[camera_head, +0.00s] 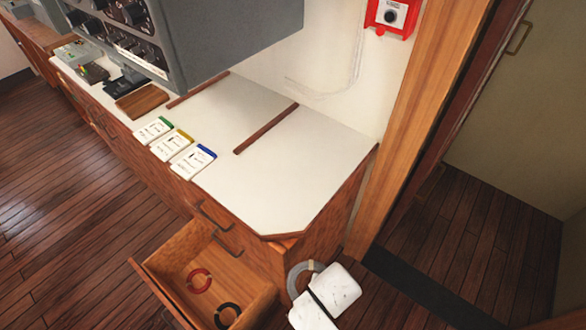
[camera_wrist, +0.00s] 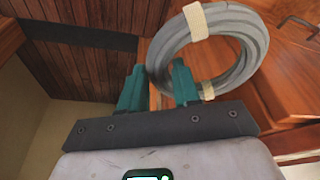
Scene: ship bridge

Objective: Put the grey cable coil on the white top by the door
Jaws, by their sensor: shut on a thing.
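The grey cable coil (camera_head: 299,273) is a ring with pale bands, low beside the counter's front corner, right of the open drawer. The wrist view shows the coil (camera_wrist: 240,45) large, with its left side at the teal fingers of my gripper (camera_wrist: 158,80). My gripper is shut on the coil's left side; the exact grip is partly hidden. In the head view my white gripper body (camera_head: 335,285) covers part of the coil. The white top (camera_head: 285,190) is the counter surface by the door opening, above the coil, with a bare area at its front right.
An open drawer (camera_head: 266,290) juts out below the top, holding a red ring (camera_head: 199,281) and a black ring (camera_head: 228,315). Several cards (camera_head: 193,160) and a dark wooden strip (camera_head: 266,129) lie on the top. A grey console (camera_head: 225,40) overhangs its back left.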

